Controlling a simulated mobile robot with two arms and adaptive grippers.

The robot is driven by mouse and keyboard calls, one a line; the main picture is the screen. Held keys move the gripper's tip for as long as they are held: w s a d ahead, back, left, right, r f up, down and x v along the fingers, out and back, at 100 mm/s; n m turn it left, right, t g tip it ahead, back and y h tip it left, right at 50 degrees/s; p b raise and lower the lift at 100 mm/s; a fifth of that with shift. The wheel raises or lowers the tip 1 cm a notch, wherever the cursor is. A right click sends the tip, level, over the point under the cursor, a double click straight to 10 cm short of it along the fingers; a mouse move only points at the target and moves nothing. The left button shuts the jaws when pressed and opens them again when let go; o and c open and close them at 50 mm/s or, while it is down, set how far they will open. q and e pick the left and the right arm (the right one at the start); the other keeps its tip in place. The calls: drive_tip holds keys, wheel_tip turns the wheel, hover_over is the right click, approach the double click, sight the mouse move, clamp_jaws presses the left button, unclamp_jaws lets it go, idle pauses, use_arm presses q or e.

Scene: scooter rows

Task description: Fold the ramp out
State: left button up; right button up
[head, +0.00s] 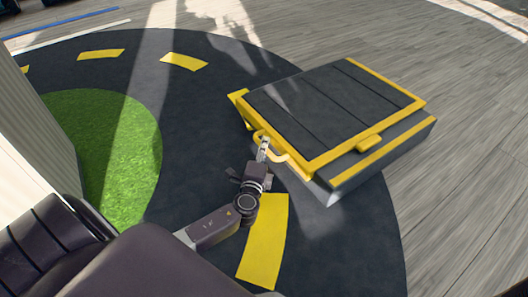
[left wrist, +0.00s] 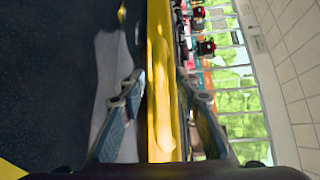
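The ramp is a flat folded box with dark panels (head: 322,104) and yellow edging, lying on the dark floor mat. A yellow handle (head: 283,155) sticks out from its near left edge. My left gripper (head: 264,146) is at this handle. In the left wrist view my left gripper (left wrist: 161,82) has one finger on each side of a yellow bar (left wrist: 161,95). A narrow dark gap shows beside the bar, so the fingers look apart rather than clamped. Part of the handle is hidden by the gripper. My right gripper is not in view.
A green round patch (head: 106,150) lies left of the ramp, with yellow dashes on the dark mat (head: 225,110). Wooden floor (head: 470,180) is open to the right. A pale slatted structure (head: 32,130) stands at the left edge.

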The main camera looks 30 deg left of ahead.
use_arm(q)
drive_tip(key=shift+w+a, duration=0.1)
drive_tip(key=shift+w, duration=0.15)
clamp_jaws()
idle(0.3)
